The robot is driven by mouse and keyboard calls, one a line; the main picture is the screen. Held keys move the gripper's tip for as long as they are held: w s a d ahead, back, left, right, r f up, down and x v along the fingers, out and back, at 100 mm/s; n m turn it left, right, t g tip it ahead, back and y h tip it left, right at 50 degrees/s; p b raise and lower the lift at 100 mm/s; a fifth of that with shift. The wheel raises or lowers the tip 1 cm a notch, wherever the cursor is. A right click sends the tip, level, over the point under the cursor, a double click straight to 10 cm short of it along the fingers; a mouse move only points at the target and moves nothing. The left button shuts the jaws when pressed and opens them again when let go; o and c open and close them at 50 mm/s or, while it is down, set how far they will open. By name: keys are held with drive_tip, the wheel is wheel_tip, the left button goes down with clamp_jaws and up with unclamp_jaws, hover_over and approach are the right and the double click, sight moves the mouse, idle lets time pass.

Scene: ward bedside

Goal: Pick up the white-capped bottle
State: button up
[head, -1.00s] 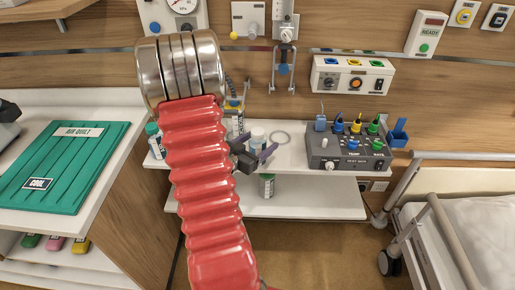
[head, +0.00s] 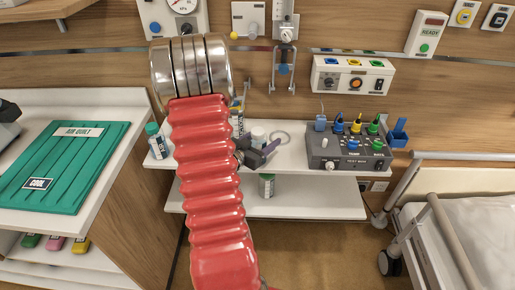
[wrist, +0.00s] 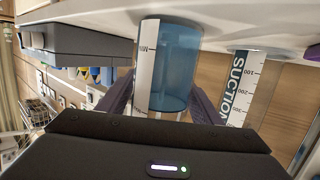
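The white-capped bottle (head: 258,135) stands on the upper shelf, left of the grey control box, partly hidden behind my gripper (head: 258,157). In the wrist view, which is turned over, a bottle with a translucent blue body and white label (wrist: 172,65) stands against the shelf surface, between my two purple fingers (wrist: 162,100). It looks like the same bottle, but its cap is hidden behind my gripper's body. The fingers are spread on either side of it; whether either touches it I cannot tell.
A bottle labelled SUCTION (wrist: 243,85) stands close beside my fingers. A teal-capped bottle (head: 156,140) and a ring (head: 281,138) share the upper shelf (head: 300,160) with the control box (head: 348,151). A green-topped container (head: 267,185) is on the shelf below.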

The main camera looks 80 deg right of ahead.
drive_tip(key=c, duration=1)
drive_tip(key=shift+r, duration=0.2)
drive_tip(key=shift+r, duration=4.85)
drive_tip(key=shift+w, duration=0.15)
